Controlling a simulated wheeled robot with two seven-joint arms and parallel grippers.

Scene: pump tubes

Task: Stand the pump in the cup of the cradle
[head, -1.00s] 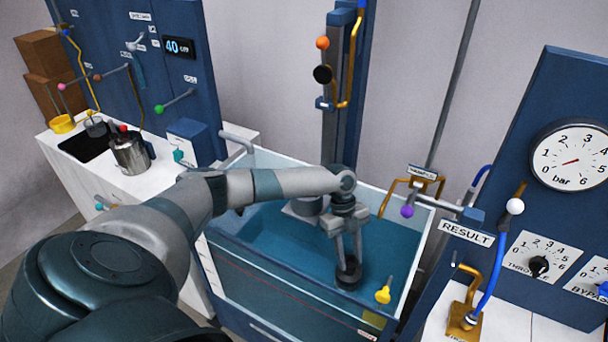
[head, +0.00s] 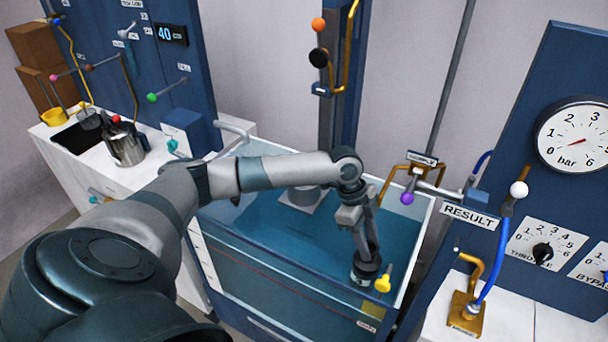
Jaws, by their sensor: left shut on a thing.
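My left gripper (head: 369,254) reaches down over the right front part of the water tank. It is shut on a short round dark and pale grey piece, which looks like the pump (head: 363,280). The fingers partly cover it, and its underside is hard to make out. A grey round piece on a square base (head: 299,204) stands in the tank, behind and left of the gripper, partly hidden by my arm. It may be the cradle with its cup; I cannot tell for certain. The held piece is apart from it. My right gripper is not in view.
The tank (head: 418,243) has clear walls and blue water. A yellow handle (head: 384,281) is close beside the held piece. A purple-knobbed lever (head: 407,198) and pipes stand at the tank's right edge. A metal pot (head: 126,150) is on the left counter.

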